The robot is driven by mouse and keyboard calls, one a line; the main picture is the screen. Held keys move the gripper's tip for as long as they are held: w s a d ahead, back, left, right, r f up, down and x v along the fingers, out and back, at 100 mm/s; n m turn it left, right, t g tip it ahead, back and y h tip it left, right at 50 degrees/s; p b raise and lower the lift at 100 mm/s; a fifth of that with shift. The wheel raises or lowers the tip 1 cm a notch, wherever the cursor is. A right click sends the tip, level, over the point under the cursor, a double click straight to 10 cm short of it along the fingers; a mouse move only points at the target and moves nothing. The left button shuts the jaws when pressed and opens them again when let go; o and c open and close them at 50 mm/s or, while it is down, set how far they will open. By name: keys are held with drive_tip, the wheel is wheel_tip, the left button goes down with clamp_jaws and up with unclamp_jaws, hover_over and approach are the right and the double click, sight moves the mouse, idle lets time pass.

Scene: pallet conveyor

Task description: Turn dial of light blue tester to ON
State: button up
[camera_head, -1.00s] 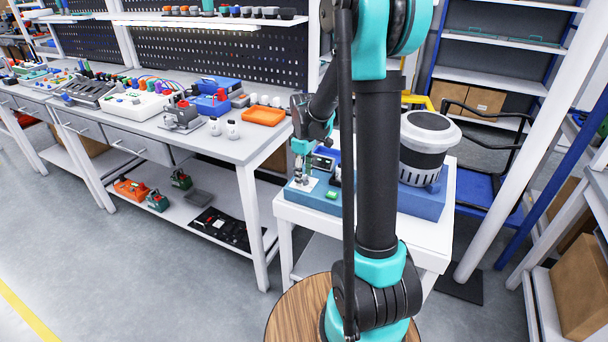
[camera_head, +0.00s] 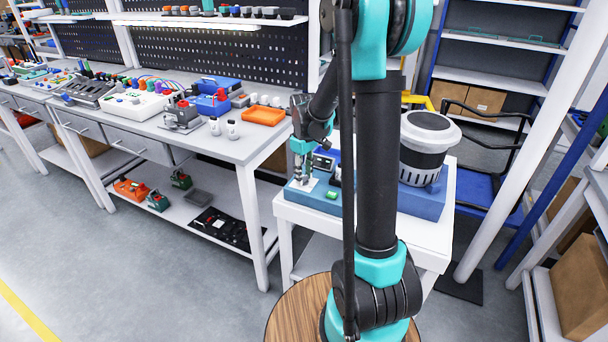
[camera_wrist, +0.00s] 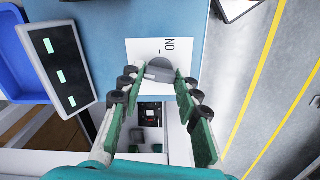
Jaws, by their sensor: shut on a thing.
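The light blue tester (camera_head: 425,208) is a flat box on a white table; its top also shows in the wrist view (camera_wrist: 205,22). A white plate (camera_wrist: 140,48) on it has the label ON and a short mark. The grey dial (camera_wrist: 160,70) sits on this plate, below the label in the wrist view. My gripper (camera_wrist: 160,84) is shut on the dial, with a green finger at each side. In the head view my gripper (camera_head: 302,178) is at the tester's left end, and the dial is hidden there.
A dark display with pale green bars (camera_wrist: 65,68) and a blue tray (camera_wrist: 18,50) are left of the dial in the wrist view. A green piece (camera_head: 332,195) lies near the front edge.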

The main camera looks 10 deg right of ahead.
sight(304, 177)
drive_tip(key=m, duration=1.1)
drive_tip(key=shift+m, duration=2.1)
drive_tip(key=o, duration=1.1)
wheel_tip(304, 177, up, 12)
drive_tip(key=shift+r, duration=0.1)
